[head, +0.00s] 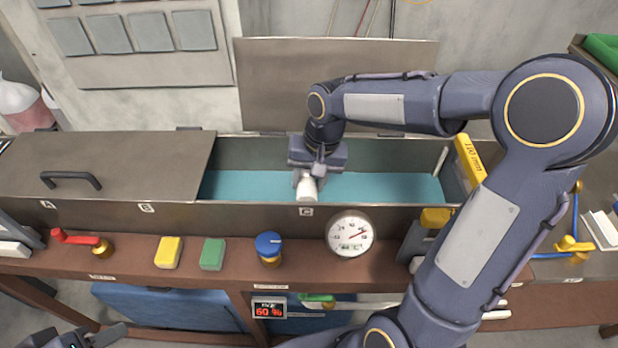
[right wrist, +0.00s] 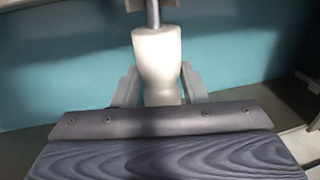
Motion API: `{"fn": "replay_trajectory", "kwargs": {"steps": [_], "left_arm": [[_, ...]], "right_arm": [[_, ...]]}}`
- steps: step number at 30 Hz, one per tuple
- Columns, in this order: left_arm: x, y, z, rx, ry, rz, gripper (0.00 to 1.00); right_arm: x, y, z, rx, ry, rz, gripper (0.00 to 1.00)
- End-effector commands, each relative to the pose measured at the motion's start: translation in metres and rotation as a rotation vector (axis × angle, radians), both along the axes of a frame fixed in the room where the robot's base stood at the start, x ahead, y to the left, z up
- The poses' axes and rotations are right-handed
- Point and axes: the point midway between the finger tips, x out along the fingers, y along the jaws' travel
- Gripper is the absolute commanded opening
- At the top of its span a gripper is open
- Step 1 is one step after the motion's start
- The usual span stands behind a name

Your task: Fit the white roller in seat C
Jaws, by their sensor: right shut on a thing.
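The white roller (head: 306,188) is in my right gripper (head: 306,176), over the front of the open tank just above the label C (head: 305,211). In the right wrist view the roller (right wrist: 157,58) is waisted and stands out from between the two grey fingers (right wrist: 158,92). A metal rod meets its far end. Seat C itself cannot be made out, and I cannot tell whether the roller touches it. My left gripper (head: 88,336) is only partly in view at the bottom left, away from the tank; its jaws are unclear.
The tank (head: 400,194) has a teal bottom. A metal lid with a handle (head: 130,165) covers its left part, and a raised panel (head: 335,80) stands behind. Yellow (head: 169,252) and green blocks (head: 212,254), a blue knob (head: 268,245) and a gauge (head: 350,234) line the front ledge.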

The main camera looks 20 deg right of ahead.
Motion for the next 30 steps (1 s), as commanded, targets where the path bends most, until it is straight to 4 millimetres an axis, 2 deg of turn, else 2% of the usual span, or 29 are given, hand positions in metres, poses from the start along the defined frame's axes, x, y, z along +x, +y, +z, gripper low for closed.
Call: {"fn": "replay_trajectory", "kwargs": {"steps": [14, 15, 20, 21, 30], "left_arm": [[0.0000, 0.0000, -0.0040, 0.000, 0.000, 0.000, 0.36], [0.0000, 0.0000, -0.0040, 0.000, 0.000, 0.000, 0.36], [0.0000, 0.0000, -0.0036, 0.000, 0.000, 0.000, 0.36], [0.0000, 0.0000, -0.0036, 0.000, 0.000, 0.000, 0.36], [0.0000, 0.0000, -0.0036, 0.000, 0.000, 0.000, 0.36]], "right_arm": [[0.0003, 0.0003, -0.0050, 0.000, -0.001, 0.001, 0.09], [0.0003, 0.0003, -0.0050, 0.000, -0.001, 0.001, 0.41], [0.0001, 0.0002, -0.0047, 0.001, -0.001, 0.001, 0.62], [0.0001, 0.0002, -0.0047, 0.001, -0.001, 0.001, 0.65], [-0.0002, -0.0005, -0.0024, 0.000, 0.000, 0.000, 0.65]]}}
